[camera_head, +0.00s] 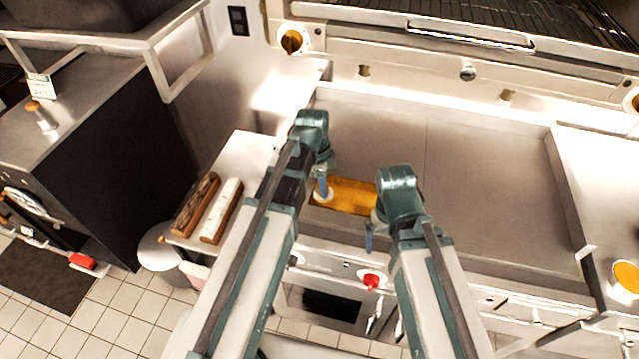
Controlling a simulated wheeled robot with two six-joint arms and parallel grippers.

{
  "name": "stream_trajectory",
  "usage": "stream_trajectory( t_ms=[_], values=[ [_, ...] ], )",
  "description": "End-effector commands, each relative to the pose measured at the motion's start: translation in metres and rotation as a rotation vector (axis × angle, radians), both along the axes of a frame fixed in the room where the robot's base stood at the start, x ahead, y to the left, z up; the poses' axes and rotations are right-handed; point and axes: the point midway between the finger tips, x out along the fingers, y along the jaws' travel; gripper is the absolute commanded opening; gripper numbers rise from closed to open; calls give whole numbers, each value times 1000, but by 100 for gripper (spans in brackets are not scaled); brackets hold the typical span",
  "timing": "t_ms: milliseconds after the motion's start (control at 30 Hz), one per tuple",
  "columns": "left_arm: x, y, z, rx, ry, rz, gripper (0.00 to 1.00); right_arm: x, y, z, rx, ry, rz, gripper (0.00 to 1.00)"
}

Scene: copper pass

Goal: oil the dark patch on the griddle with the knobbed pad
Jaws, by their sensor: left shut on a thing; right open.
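The griddle (480,180) is a wide grey plate with raised walls, in the middle of the head view. An amber-brown rectangular patch (350,197) lies near its front edge, partly hidden by my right arm. My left gripper (322,190) points down at the left end of the patch. It is shut on a small pale thing (323,197), probably the knobbed pad, mostly hidden by the fingers. The pad looks at or just above the surface; I cannot tell if it touches. My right gripper (369,240) is open and empty by the griddle's front edge.
A pale side shelf (255,147) left of the griddle holds a brown block (196,203) and a white-topped block (224,208). A red knob (371,282) is on the front panel. The griddle's right side is clear. A golden round thing (627,276) is far right.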

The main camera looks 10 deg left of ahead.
Motion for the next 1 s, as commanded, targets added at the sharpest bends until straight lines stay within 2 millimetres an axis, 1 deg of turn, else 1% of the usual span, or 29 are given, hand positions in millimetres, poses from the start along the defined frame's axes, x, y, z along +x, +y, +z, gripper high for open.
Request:
stream_trajectory(
  t_ms=[167,433,533,767,1000],
  values=[
    [0,-7,-1,0,0,-1,0,0,0,-1,0,0,0,100],
    [-1,-29,-2,0,0,-2,0,0,0,-2,0,0,0,100],
    [-1,-33,-2,0,0,-1,0,0,0,-2,0,0,0,100],
    [-1,-36,-2,0,0,-1,0,0,0,-2,0,0,0,100],
    [-2,-52,-3,0,0,-3,0,0,0,-3,0,0,0,100]
  ],
)
